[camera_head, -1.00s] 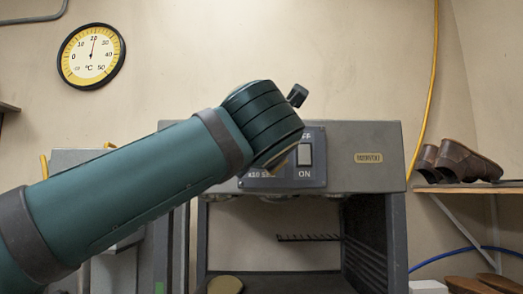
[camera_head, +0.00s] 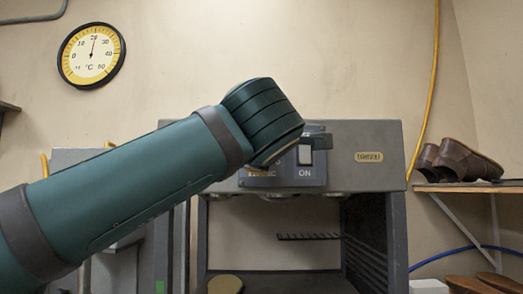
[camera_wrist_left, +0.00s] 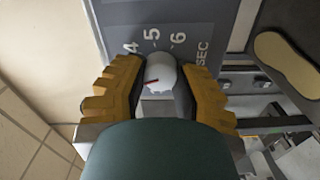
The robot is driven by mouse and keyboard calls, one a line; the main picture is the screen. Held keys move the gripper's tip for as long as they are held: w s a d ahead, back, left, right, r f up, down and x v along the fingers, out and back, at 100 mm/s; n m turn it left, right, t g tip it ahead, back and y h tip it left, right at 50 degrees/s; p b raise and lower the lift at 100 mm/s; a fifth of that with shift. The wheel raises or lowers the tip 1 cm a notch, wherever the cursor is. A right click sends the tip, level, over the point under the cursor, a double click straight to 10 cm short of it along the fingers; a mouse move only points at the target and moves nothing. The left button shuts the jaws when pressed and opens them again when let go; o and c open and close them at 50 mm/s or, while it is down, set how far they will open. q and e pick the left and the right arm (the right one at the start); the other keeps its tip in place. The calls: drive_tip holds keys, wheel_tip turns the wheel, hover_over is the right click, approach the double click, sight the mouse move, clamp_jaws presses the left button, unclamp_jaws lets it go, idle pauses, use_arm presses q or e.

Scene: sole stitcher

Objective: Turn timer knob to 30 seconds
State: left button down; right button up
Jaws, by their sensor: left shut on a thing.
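The timer knob (camera_wrist_left: 160,73) is a pale round knob with a red pointer mark, seen in the left wrist view. The numbers 4, 5 and 6 and the letters SEC are printed on the grey panel (camera_wrist_left: 186,16) beside it. The red mark points to the left in that view, away from those three numbers. My left gripper (camera_wrist_left: 161,80) has its yellow ridged fingers on both sides of the knob and is shut on it. In the head view my left arm covers the knob and the fingers. My right gripper is not in view.
A rocker switch (camera_head: 305,154) marked ON sits beside the knob on the front of the grey machine (camera_head: 365,140). The open bay below holds a rack (camera_head: 309,237). Brown shoes (camera_head: 458,160) stand on a shelf at the right. A dial thermometer (camera_head: 91,55) hangs on the wall.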

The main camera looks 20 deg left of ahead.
use_arm(q)
drive_tip(key=shift+r+m, duration=0.1)
drive_tip(key=shift+m, duration=1.6)
drive_tip(key=c, duration=0.6)
unclamp_jaws()
drive_tip(key=shift+w+a, duration=0.1)
drive_tip(key=v, duration=1.2)
